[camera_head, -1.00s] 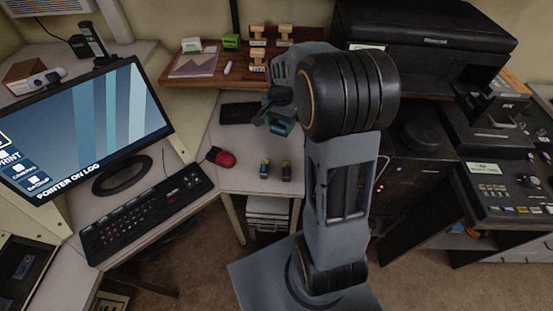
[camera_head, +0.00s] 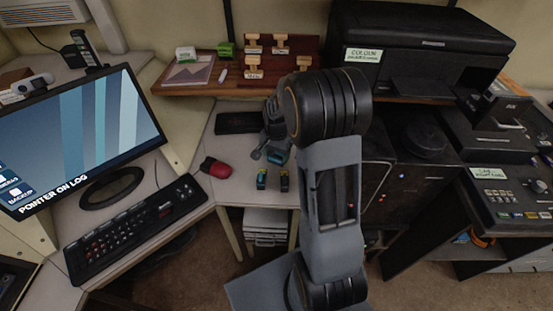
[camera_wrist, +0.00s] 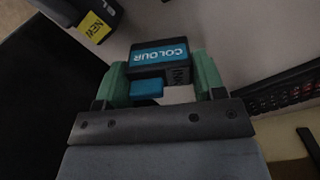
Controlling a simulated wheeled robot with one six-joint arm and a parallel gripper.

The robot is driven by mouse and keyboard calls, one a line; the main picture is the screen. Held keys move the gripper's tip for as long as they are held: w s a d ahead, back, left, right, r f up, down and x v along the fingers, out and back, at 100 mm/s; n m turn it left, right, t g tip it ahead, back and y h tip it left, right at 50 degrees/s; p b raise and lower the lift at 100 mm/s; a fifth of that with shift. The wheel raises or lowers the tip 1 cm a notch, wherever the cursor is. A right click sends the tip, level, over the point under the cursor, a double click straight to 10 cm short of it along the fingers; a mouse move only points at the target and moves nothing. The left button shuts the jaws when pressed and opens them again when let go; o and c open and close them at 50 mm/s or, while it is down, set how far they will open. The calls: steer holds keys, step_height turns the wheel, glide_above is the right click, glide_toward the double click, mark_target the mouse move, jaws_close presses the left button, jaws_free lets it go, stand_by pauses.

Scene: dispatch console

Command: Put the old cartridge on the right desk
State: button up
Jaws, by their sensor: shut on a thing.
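My gripper (camera_wrist: 162,82) is shut on a dark cartridge (camera_wrist: 160,54) with a blue COLOUR label; green fingers stand on both sides of it. Small print on its side is too blurred to read. A cartridge with a yellow NEW label (camera_wrist: 92,25) shows in the wrist view.
A red mouse (camera_head: 216,167), a dark pad (camera_head: 240,122) and a keyboard (camera_head: 135,228) lie around the cartridges. A monitor (camera_head: 80,135) stands left. A shelf with stamps (camera_head: 195,88) and a black printer (camera_head: 420,45) are behind. Dark consoles (camera_head: 510,195) fill the right.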

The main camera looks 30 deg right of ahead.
mark_target(276, 154)
steer(key=shift+f, duration=1.25)
steer(key=shift+f, duration=0.25)
steer(key=o, duration=1)
